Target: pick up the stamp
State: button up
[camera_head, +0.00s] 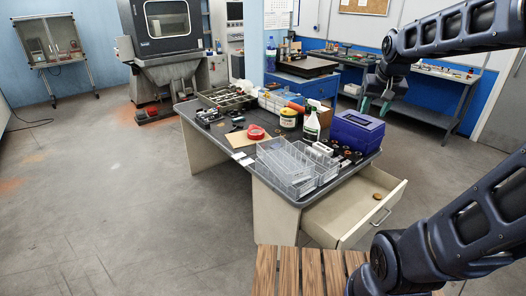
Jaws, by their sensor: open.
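I cannot make out the stamp for certain. Several small dark and brown pieces (346,156) sit on the bench (222,140) in front of the blue box, too small to tell apart. A small round brown thing (377,196) lies in the open drawer (340,222); I cannot tell what it is. My gripper (376,106) is at the upper right, pointing down with its two fingers apart and nothing seen between them. In the picture it shows above and to the right of the blue box, apart from the things on the bench.
Clear plastic trays (286,168) fill the bench's front. A blue-purple box (357,131), a white bottle (311,128), a yellow tub (288,118), red tape (256,132) and a divided tray (228,98) stand around. The drawer juts out at the right. Floor at left is clear.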

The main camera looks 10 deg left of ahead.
jog(key=w+a+f, duration=0.3)
jog(key=w+a, duration=0.2)
jog(key=w, duration=0.5)
jog(key=w+a+f+m, duration=0.1)
jog(key=w+a+f, duration=0.2)
jog(key=w+a, duration=0.55)
jog(key=w+a+f, duration=0.3)
jog(key=w, duration=0.9)
jog(key=w+a+f, duration=0.5)
jog(key=a+f, duration=0.3)
jog(key=f, duration=0.1)
jog(key=w+a+f+h, duration=0.1)
jog(key=w+a+f, duration=0.4)
jog(key=a+f, duration=0.35)
jog(key=w+a+f, duration=0.5)
jog(key=a+f, duration=0.3)
jog(key=f, duration=0.2)
jog(key=shift+s+d+x, duration=0.1)
jog(key=shift+d+x, duration=0.05)
jog(key=shift+x, duration=1.45)
jog(key=shift+s+d+x, duration=0.1)
jog(key=shift+x, duration=1.55)
jog(key=shift+s+d+x, duration=0.1)
jog(key=shift+d+x, duration=0.05)
jog(key=shift+x, duration=1.45)
jog(key=shift+f, duration=0.1)
grip_shut()
